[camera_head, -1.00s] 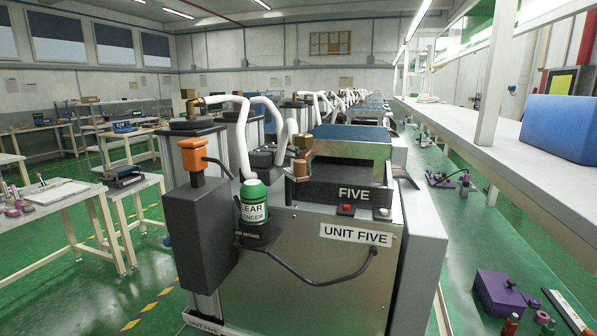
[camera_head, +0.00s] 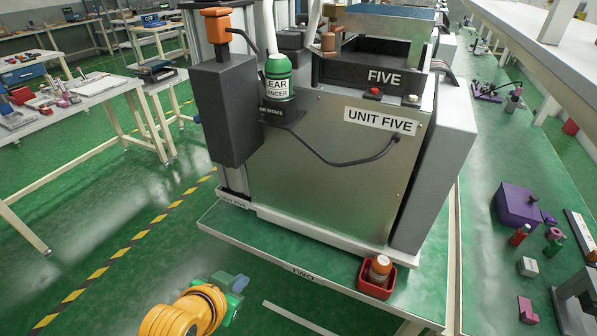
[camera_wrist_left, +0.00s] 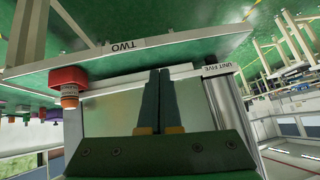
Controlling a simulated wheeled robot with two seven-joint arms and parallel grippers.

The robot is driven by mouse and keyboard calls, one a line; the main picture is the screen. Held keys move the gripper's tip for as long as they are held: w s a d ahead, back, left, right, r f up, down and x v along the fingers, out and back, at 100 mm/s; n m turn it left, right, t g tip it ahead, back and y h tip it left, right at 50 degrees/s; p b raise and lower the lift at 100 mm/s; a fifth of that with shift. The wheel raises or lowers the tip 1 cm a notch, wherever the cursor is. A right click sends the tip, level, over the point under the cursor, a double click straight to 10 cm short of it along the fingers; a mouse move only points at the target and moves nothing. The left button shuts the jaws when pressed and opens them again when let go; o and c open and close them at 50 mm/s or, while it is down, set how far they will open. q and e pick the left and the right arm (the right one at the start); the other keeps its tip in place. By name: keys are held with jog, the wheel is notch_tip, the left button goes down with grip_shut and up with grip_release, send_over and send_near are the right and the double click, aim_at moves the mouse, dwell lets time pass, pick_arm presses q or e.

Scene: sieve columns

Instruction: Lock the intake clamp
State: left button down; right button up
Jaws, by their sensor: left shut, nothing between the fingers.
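Unit Five (camera_head: 330,160) is a metal-fronted machine standing on a table. A green-capped canister (camera_head: 277,80), its label partly readable as "LEAR", sits in a dark holder (camera_head: 280,112) on its front left. The small lettering on this holder seems to end in "INTAKE". I cannot pick out a clamp or tell whether one is locked. My left gripper (camera_head: 236,284) is low in front of the table, below and apart from the canister. In the left wrist view its dark fingers (camera_wrist_left: 159,74) are together and empty, in front of the metal panel (camera_wrist_left: 105,112). My right gripper is not in view.
A black box with an orange top (camera_head: 216,25) stands left of the canister. A black cable (camera_head: 335,162) droops across the panel. Green floor (camera_head: 120,290) is open at left.

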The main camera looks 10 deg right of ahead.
pick_arm(q)
jog(key=w+d+r+m+t+h, duration=0.1)
jog(key=w+d+r+m, duration=0.15)
jog(key=r, duration=0.35)
jog(key=w+d+r+m+t+h, duration=0.1)
jog(key=w+d+r+m, duration=0.1)
jog(key=w+d+r, duration=0.3)
jog(key=s+d+r+m+t+h, duration=0.1)
jog(key=d+r+m, duration=0.2)
jog(key=r, duration=0.6)
jog(key=s+d+r+m+t+h, duration=0.1)
jog(key=d+r+m, duration=0.3)
jog(key=r, duration=0.6)
jog(key=s+d+r+m+t+h, duration=0.1)
jog(key=d+r+m+t+h, duration=0.1)
jog(key=r+m, duration=0.4)
notch_tip(320, 180, up, 4)
jog(key=shift+s+d+f+t, duration=0.15)
jog(key=shift+s+d+t, duration=0.35)
jog(key=shift+d, duration=0.75)
jog(key=shift+w, duration=0.2)
